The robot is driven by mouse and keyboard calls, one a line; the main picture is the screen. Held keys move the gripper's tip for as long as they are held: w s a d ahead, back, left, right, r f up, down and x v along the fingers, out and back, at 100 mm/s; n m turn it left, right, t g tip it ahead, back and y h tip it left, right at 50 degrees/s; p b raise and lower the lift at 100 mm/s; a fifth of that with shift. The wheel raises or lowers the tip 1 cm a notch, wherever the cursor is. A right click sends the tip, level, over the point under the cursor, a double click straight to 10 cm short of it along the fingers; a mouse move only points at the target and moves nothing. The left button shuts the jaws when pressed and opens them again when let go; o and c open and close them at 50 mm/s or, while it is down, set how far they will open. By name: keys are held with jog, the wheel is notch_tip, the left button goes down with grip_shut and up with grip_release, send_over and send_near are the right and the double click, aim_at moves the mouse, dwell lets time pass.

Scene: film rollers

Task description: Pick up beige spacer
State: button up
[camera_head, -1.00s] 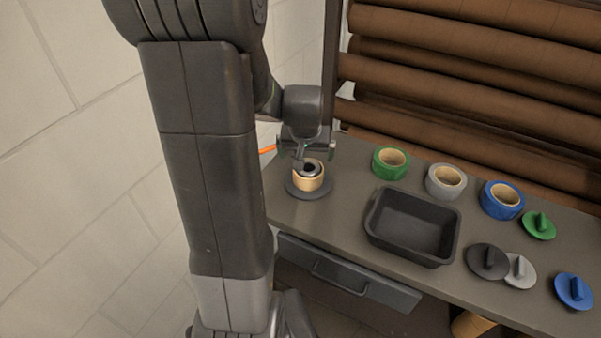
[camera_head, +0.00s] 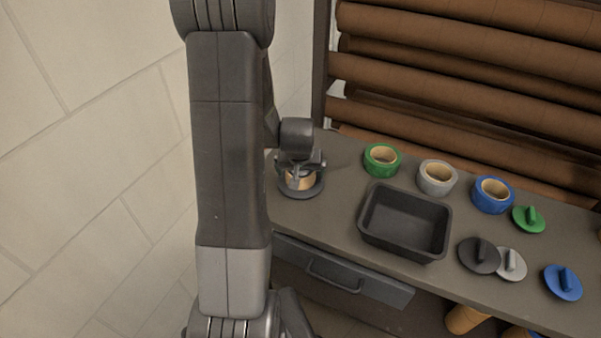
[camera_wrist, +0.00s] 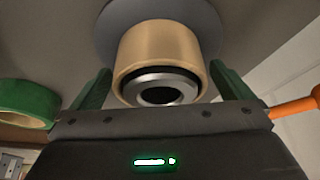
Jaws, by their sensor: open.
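The beige spacer (camera_wrist: 160,48) is a short tan cylinder with a metal ring and dark hole in its facing end. It stands on a round dark grey base (camera_head: 302,193) at the left end of the worktable, where my gripper partly covers it. My gripper (camera_head: 300,170) is open directly over the spacer. In the wrist view, the green-tipped fingers of my gripper (camera_wrist: 160,88) stand on either side of the spacer's near end, with a visible gap on the right. I cannot tell whether the left finger touches it.
A black tray (camera_head: 447,221) stands right of the spacer. Green (camera_head: 371,165), grey (camera_head: 426,184) and blue (camera_head: 480,202) tape rolls sit behind it. Several knobbed discs, including a black one (camera_head: 468,257), lie to the right. Large brown rollers (camera_head: 470,75) fill the back. An orange handle (camera_wrist: 295,108) shows beside my gripper.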

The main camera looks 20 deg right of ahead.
jog(key=shift+w+f, duration=0.1)
jog(key=shift+f, duration=0.05)
jog(key=c, duration=1.1)
